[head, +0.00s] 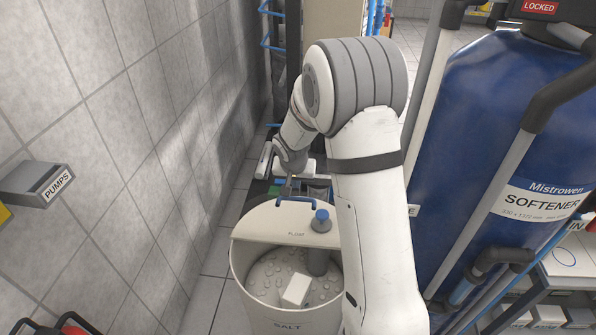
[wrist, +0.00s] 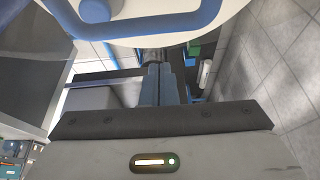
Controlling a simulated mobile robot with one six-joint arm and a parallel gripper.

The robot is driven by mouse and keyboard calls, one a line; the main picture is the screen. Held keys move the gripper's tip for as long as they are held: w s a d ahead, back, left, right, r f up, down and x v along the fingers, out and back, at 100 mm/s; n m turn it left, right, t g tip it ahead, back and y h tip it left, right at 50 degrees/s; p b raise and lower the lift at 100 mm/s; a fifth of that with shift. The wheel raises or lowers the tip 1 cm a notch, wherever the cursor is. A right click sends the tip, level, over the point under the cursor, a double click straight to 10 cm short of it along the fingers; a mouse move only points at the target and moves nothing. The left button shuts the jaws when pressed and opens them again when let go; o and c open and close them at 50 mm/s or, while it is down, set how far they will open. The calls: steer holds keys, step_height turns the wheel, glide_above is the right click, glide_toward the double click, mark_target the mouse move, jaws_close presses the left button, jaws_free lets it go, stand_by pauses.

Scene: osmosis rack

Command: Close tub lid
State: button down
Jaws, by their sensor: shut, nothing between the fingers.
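The white salt tub (head: 283,313) stands below my arm in the head view. A cream lid (head: 270,222) covers its far part, and the near part is open. A blue handle (head: 296,202) is at the lid's far edge, and a blue knob (head: 321,219) stands on its right. My gripper (head: 291,186) is beyond the handle, partly hidden by my arm. In the wrist view, my gripper (wrist: 159,70) is shut and empty, just below the lid's edge (wrist: 250,12) in the picture. The handle (wrist: 190,30) arcs above the fingers; I cannot tell whether they touch anything.
Salt pellets and a white block (head: 296,290) show inside the tub. A tiled wall is close on the left, with a PUMPS box (head: 40,184). A large blue softener tank (head: 490,125) and grey pipes stand close on the right. Bare floor (head: 215,275) shows left of the tub.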

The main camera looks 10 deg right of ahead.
mark_target(296, 215)
steer(key=shift+s+a+r, duration=0.1)
steer(key=shift+s+a, duration=0.25)
steer(key=shift+s, duration=0.55)
steer(key=shift+s+a, duration=0.3)
steer(key=shift+s, duration=0.6)
steer(key=shift+s+d+b, duration=0.1)
steer(key=shift+b, duration=0.5)
